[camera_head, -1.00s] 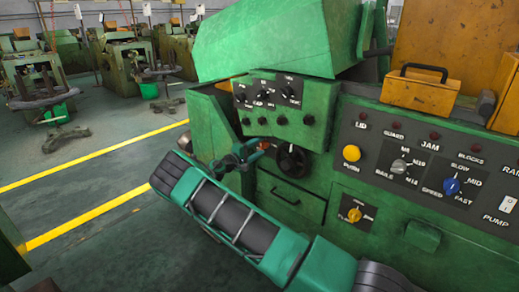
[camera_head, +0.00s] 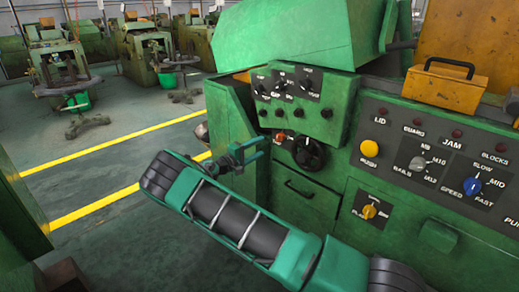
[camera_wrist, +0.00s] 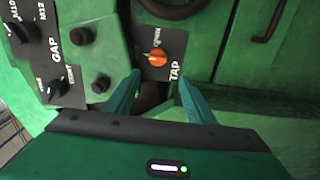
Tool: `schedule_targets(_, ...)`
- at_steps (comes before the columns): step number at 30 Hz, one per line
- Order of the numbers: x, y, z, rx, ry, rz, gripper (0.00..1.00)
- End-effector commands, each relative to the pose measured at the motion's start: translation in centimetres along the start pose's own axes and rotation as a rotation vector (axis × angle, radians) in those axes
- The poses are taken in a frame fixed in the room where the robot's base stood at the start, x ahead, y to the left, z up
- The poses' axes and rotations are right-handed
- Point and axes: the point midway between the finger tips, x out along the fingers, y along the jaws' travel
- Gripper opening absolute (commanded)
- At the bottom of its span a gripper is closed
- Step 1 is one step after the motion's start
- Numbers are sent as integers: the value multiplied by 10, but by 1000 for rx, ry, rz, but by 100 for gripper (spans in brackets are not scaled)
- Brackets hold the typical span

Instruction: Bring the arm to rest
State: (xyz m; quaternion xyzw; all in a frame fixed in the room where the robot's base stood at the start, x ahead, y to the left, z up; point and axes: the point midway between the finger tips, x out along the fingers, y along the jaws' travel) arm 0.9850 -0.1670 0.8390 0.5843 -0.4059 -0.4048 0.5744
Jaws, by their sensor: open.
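My arm (camera_head: 235,220) reaches from the bottom right up and left across the front of the green heading machine. My gripper (camera_head: 243,153) is small in the head view, near the black handwheel (camera_head: 308,153) and below the upper knob panel. In the wrist view my gripper (camera_wrist: 158,84) has its two teal fingers apart with nothing held between them. Beyond the fingertips is an orange knob (camera_wrist: 157,58) marked TAP, its pointer turned to one side. I cannot tell whether a finger touches the machine.
The control panel (camera_head: 440,165) with a yellow push button (camera_head: 370,148) and a blue speed knob (camera_head: 472,186) stands right of my arm. An orange box (camera_head: 445,88) sits above it. Open floor with yellow lines (camera_head: 110,146) lies to the left.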

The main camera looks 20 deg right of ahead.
Motion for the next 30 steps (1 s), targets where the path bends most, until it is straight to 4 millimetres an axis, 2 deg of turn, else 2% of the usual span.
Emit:
schedule_targets(14,4,2,4,6,-10,-16,50)
schedule_targets(17,12,5,15,23,-36,-68,50)
schedule_targets(23,32,11,55,87,-120,-263,50)
schedule_targets(30,32,18,101,177,-194,-510,50)
